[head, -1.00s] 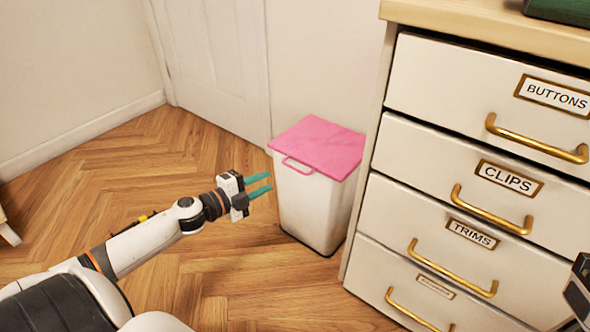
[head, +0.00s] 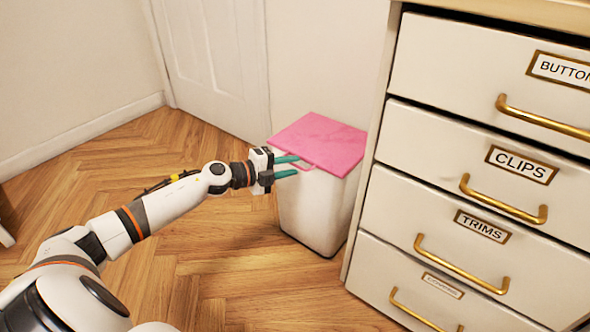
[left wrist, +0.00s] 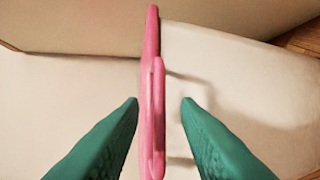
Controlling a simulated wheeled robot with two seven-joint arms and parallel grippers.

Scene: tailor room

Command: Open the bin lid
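The white bin (head: 314,208) stands on the floor with its pink lid (head: 322,142) closed on top. The lid's pink handle (head: 300,165) sticks out at the front edge, partly hidden by my gripper in the head view. My left gripper (head: 298,166) is at the front of the bin, at handle height. In the left wrist view its green fingers (left wrist: 160,105) are open, one on each side of the pink handle (left wrist: 152,120), with a gap on both sides. My right gripper is not in view.
A white drawer cabinet (head: 367,185) with brass handles stands close to the right of the bin. A white door (head: 210,60) and wall are behind. The wooden floor (head: 190,255) left of and in front of the bin is clear.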

